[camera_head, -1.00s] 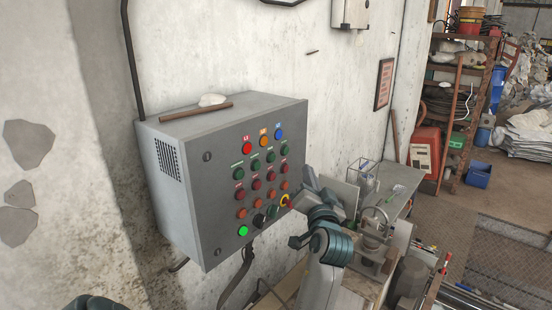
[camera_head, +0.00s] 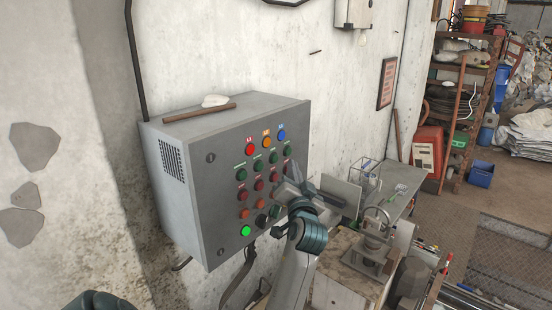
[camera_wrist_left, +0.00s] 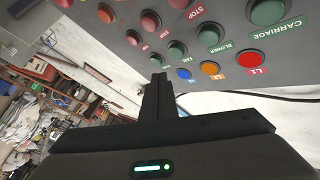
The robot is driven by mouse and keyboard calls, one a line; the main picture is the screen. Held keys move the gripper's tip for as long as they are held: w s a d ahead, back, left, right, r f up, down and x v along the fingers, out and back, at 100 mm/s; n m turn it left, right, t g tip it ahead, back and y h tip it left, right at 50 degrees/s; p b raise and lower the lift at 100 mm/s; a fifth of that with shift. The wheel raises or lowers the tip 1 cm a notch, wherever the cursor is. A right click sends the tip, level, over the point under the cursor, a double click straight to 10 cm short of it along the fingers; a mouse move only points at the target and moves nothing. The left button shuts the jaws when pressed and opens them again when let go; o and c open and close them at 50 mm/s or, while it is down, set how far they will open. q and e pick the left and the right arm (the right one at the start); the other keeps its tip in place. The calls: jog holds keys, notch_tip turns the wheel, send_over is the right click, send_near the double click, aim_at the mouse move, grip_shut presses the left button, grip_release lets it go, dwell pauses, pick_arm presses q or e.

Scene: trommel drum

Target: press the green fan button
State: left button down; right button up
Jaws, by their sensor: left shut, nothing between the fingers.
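The green fan button (camera_head: 273,158) is the third in the row of green buttons on the grey control box. In the left wrist view the fan button (camera_wrist_left: 177,50) shows with its FAN label, upside down. My left gripper (camera_head: 293,168) is shut and empty, in front of the right part of the panel. In the left wrist view its closed fingertips (camera_wrist_left: 157,80) appear just below the fourth green button, slightly left of the fan button. I cannot tell the exact gap to the panel. My right gripper is not in view.
The control box (camera_head: 225,120) hangs on the wall with several red, orange and green buttons close together. A lit green button (camera_head: 245,231) is at its lower left. A bench (camera_head: 395,190) with metal parts stands to the right. My arm hides the panel's lower right.

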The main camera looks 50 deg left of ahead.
pick_arm(q)
jog(key=shift+s+a, duration=0.15)
jog(key=shift+a, duration=1.15)
jog(key=shift+s+a+p, duration=0.1)
jog(key=shift+a+p, duration=0.3)
jog(key=shift+a, duration=0.45)
dwell(2.0)
jog(key=shift+d, duration=0.85)
dwell(0.3)
jog(key=shift+w+d+b, duration=0.2)
jog(key=shift+d, duration=1.05)
jog(key=shift+w+d+b, duration=0.15)
jog(key=shift+d+b, duration=0.05)
jog(key=shift+d, duration=1.05)
jog(key=shift+f, duration=0.1)
